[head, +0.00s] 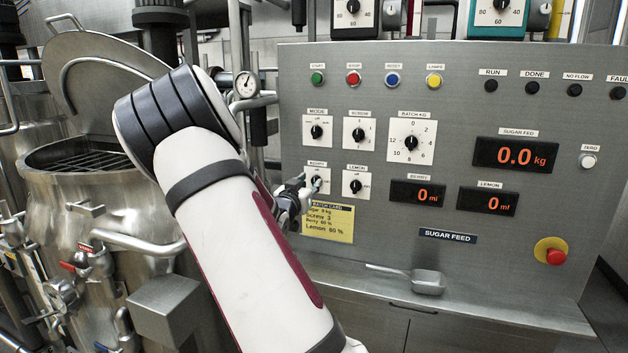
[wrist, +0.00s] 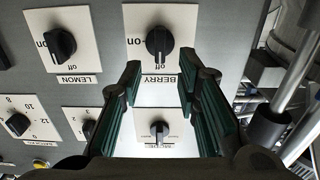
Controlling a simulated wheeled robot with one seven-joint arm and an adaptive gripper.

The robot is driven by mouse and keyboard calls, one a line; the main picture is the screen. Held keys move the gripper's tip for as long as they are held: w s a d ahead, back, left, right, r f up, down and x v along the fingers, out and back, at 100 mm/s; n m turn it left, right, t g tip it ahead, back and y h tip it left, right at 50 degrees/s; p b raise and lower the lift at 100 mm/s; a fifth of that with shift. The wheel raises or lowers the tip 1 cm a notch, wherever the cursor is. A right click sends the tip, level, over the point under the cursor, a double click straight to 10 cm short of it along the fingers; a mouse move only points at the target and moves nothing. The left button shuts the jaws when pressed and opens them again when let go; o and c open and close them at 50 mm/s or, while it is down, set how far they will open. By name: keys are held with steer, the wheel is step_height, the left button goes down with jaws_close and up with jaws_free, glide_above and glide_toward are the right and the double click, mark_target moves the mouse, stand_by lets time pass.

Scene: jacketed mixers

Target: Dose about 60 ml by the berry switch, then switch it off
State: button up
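The berry switch, a black knob on a white plate (head: 316,180), sits in the lower left of the panel. In the wrist view its knob (wrist: 158,40) shows upside down, with its pointer mark toward "off" and "on" to the left. My gripper (wrist: 161,70) is open, its green-padded fingers on either side of the line to the knob. I cannot tell whether they touch it. In the head view my gripper (head: 302,190) is at the berry plate and partly hides it. The berry display (head: 417,194) reads 0 ml.
The lemon switch (head: 355,183) is right beside, at off in the wrist view (wrist: 60,43). The lemon display (head: 487,201) reads 0 ml and the sugar display (head: 514,155) 0.0 kg. A yellow batch card (head: 328,224) hangs below. A scoop (head: 424,281) lies on the ledge.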

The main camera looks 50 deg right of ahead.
mark_target(314, 179)
steer(key=shift+x, duration=2.05)
jaws_close()
